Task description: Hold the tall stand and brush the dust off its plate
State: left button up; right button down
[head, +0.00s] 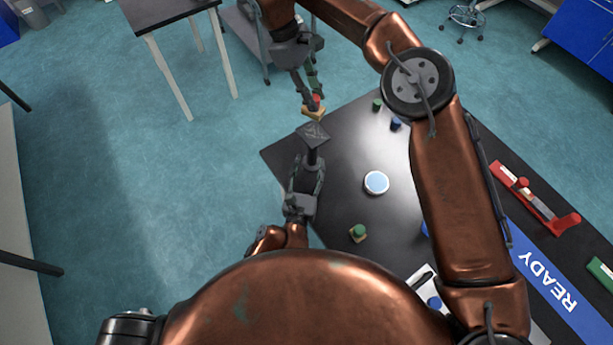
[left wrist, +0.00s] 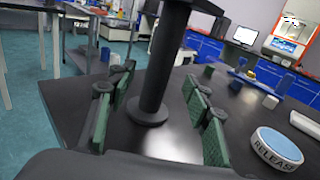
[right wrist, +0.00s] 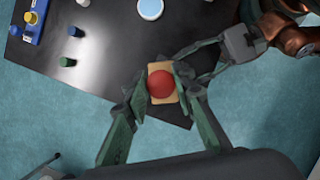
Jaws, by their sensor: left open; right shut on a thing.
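The tall stand has a dark column (left wrist: 165,62), a round base (left wrist: 148,113) on the black table and a square dark plate (head: 313,134) on top. My left gripper (head: 307,180) is open low at the column; in the left wrist view its green-padded fingers (left wrist: 155,122) stand either side, apart from it. My right gripper (head: 312,93) is shut on the brush, a tan block (head: 313,113) with a red knob (right wrist: 161,86). The brush appears just beyond the plate in the head view; I cannot tell whether they touch. Dust is not discernible. The right wrist view does not clearly show the plate.
The stand is near the corner of the black table (head: 340,205). A round RELEASE tin (head: 376,182) is to its right. A blue READY strip (head: 540,275) lies at right.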

aim_at(311, 155)
pick_arm(q)
jog(key=w, duration=0.4)
jog(key=w+d, duration=0.1)
jog(key=shift+w, duration=0.4)
jog(key=shift+c, duration=0.6)
grip_shut()
